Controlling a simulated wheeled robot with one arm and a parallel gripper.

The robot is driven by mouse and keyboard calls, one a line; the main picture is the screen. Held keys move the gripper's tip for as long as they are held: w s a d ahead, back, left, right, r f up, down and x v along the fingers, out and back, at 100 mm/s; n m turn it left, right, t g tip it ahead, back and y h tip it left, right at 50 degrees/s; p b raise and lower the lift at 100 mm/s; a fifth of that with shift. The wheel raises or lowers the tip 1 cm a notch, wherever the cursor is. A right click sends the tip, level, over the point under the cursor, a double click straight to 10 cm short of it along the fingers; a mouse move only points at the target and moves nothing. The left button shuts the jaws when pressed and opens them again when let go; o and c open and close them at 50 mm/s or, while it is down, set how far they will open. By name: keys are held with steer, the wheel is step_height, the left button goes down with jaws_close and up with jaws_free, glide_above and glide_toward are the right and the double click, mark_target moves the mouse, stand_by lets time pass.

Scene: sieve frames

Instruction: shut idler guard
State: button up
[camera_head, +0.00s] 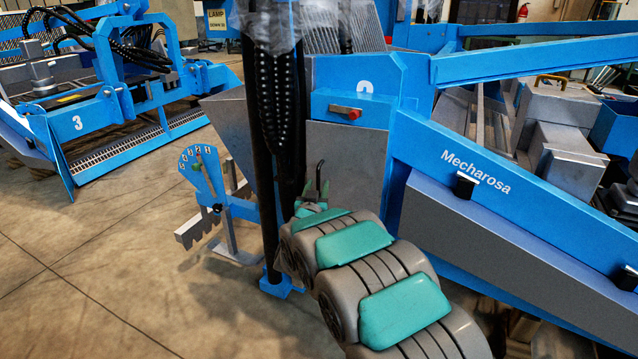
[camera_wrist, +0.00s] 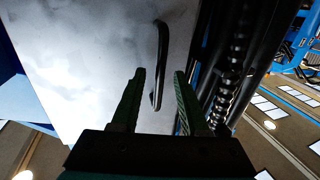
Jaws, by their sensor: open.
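A flat grey panel (camera_head: 346,165) with a black bar handle stands on the blue machine, under a blue box. I take it for the idler guard; I cannot tell whether it stands open or shut. In the wrist view the panel (camera_wrist: 95,60) fills the upper left, and its handle (camera_wrist: 162,50) runs upright ahead of my gripper (camera_wrist: 160,72). My gripper is open, and the handle's lower end lies in line with the gap between the fingers. I cannot tell whether it touches either finger. In the head view my arm hides the panel's lower part.
A black post with hoses (camera_head: 278,120) stands just left of the panel; it is close to the right finger in the wrist view (camera_wrist: 225,80). A blue dial plate (camera_head: 203,180) is farther left. A long blue beam (camera_head: 500,180) runs right. Concrete floor at lower left is clear.

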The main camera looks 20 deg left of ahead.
steer(key=shift+x, duration=0.85)
jaws_close()
stand_by(0.8)
